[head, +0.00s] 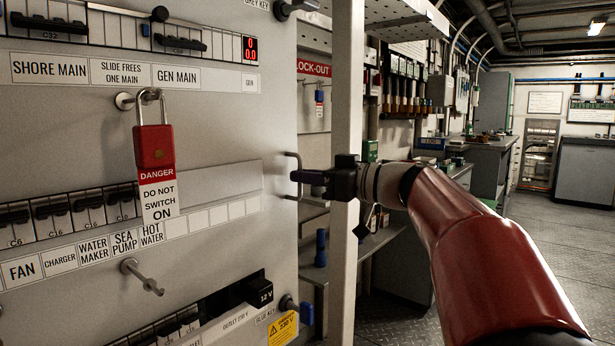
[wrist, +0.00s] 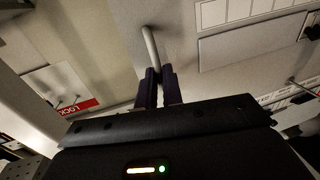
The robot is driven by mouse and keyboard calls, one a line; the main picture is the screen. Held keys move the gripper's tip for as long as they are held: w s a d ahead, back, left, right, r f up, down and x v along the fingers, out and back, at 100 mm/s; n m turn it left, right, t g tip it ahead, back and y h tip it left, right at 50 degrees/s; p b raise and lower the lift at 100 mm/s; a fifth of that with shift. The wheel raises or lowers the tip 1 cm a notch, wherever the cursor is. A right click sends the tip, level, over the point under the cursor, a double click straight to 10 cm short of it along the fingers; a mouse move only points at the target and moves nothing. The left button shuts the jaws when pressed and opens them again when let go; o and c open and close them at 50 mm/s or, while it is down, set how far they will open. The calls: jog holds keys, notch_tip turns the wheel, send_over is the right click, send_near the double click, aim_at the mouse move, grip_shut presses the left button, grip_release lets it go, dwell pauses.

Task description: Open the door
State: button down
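The door (head: 225,235) is the light grey panel filling the left of the head view, with breakers, labels and a padlock on it. I cannot tell if it stands ajar. Its handle (head: 289,163) is a thin grey bar near the right edge. It also shows in the wrist view (wrist: 150,45), running down between the fingertips. My gripper (head: 300,177) reaches the handle from the right, and in the wrist view its dark fingers (wrist: 159,78) are close together on either side of the bar. The part of the bar between the fingers is hidden.
A red padlock (head: 154,147) with a danger tag hangs from a peg on the panel. A bare peg (head: 142,277) sticks out below. A pale upright post (head: 345,110) stands right of the panel, near my wrist. Open floor (head: 555,240) lies at the right.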

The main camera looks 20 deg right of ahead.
dwell(0.3)
jog(key=s+d+m+t+h+b, duration=0.2)
jog(key=s+d+b, duration=0.15)
jog(key=s, duration=0.45)
jog(key=s+d+m+t+h+b, duration=0.1)
jog(key=s+d+h+b, duration=0.2)
jog(key=s, duration=0.6)
jog(key=s+d+m+t+h+b, duration=0.1)
jog(key=s+m+t+h+b, duration=0.1)
jog(key=s+b, duration=0.45)
jog(key=s+a+m+h, duration=0.2)
jog(key=s+h, duration=0.1)
jog(key=s, duration=1.2)
jog(key=s+a+m+h+p, duration=0.1)
jog(key=s+a+m+h, duration=0.1)
jog(key=s, duration=1.2)
jog(key=shift+s+a+t+h, duration=0.4)
jog(key=shift+a+h, duration=0.2)
jog(key=shift+a, duration=0.05)
